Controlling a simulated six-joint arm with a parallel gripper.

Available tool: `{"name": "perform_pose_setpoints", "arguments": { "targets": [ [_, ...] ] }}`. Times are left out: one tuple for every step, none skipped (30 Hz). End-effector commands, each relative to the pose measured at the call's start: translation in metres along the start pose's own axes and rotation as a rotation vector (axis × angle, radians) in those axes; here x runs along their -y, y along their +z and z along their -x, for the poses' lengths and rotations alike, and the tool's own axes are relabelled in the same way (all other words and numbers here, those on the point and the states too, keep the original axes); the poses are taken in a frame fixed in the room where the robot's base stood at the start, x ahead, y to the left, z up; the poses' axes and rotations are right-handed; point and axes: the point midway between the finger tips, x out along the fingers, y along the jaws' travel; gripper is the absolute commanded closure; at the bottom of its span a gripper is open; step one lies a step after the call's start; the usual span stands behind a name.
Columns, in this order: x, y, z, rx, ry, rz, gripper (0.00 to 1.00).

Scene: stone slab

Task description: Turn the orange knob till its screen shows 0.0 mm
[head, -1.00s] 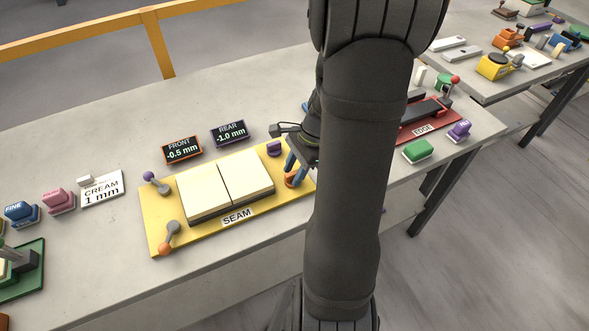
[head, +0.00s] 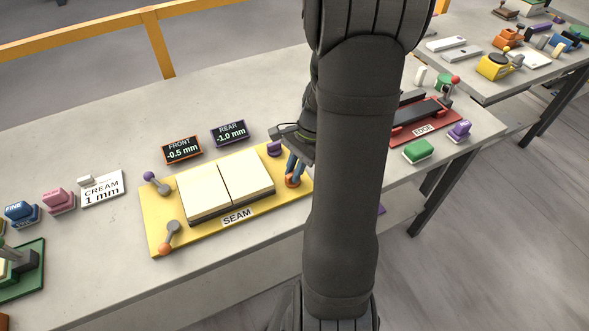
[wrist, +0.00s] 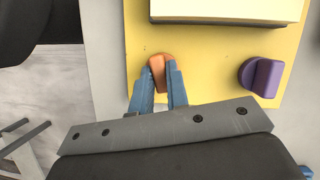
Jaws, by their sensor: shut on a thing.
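The orange knob (wrist: 158,63) sits on the yellow SEAM plate (wrist: 200,55), near its edge in the wrist view. My gripper (wrist: 161,75) is shut on it, one blue finger on each side. In the head view the orange knob (head: 293,181) shows low between the fingers at the plate's right end, partly hidden by my gripper (head: 293,170). The orange-framed FRONT screen (head: 182,150) reads -0.5 mm. The purple-framed REAR screen (head: 230,132) reads -1.0 mm. A purple knob (wrist: 262,77) stands apart from my gripper on the same plate.
Two cream tiles (head: 226,187) lie side by side on the plate. A purple-ended lever (head: 157,182) and an orange-ended lever (head: 169,238) are at its left. A CREAM 1 mm card (head: 102,189) stands further left. A red EDGE fixture (head: 425,122) is to the right.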

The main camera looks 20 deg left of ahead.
Motion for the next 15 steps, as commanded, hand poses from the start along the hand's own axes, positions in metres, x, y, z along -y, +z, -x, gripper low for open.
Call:
{"name": "perform_pose_setpoints", "arguments": {
  "targets": [
    [0.0012,-0.0001,0.0004,-0.001,0.016,0.040,1.00],
    [0.0013,-0.0001,0.0005,-0.001,0.027,0.066,1.00],
    [0.0014,-0.0001,0.0006,-0.001,0.041,0.100,1.00],
    [0.0016,-0.0001,0.0005,-0.001,0.051,0.124,1.00],
    [0.0017,-0.0001,0.0005,-0.001,0.062,0.150,1.00],
    [0.0019,0.0001,0.0004,-0.001,0.076,0.184,1.00],
    [0.0023,0.0002,0.0004,0.000,0.086,0.208,1.00],
    [0.0025,0.0002,0.0004,-0.001,0.096,0.233,1.00],
    [0.0026,0.0000,0.0004,-0.002,0.109,0.263,1.00],
    [0.0028,0.0001,0.0004,-0.001,0.118,0.286,1.00],
    [0.0028,0.0002,0.0004,-0.001,0.127,0.307,1.00],
    [0.0027,0.0003,0.0004,-0.001,0.139,0.337,1.00],
    [0.0029,0.0004,0.0004,-0.001,0.148,0.357,1.00],
    [0.0032,0.0006,0.0004,-0.001,0.156,0.377,1.00],
    [0.0034,0.0006,0.0005,-0.001,0.165,0.401,1.00]
  ]
}}
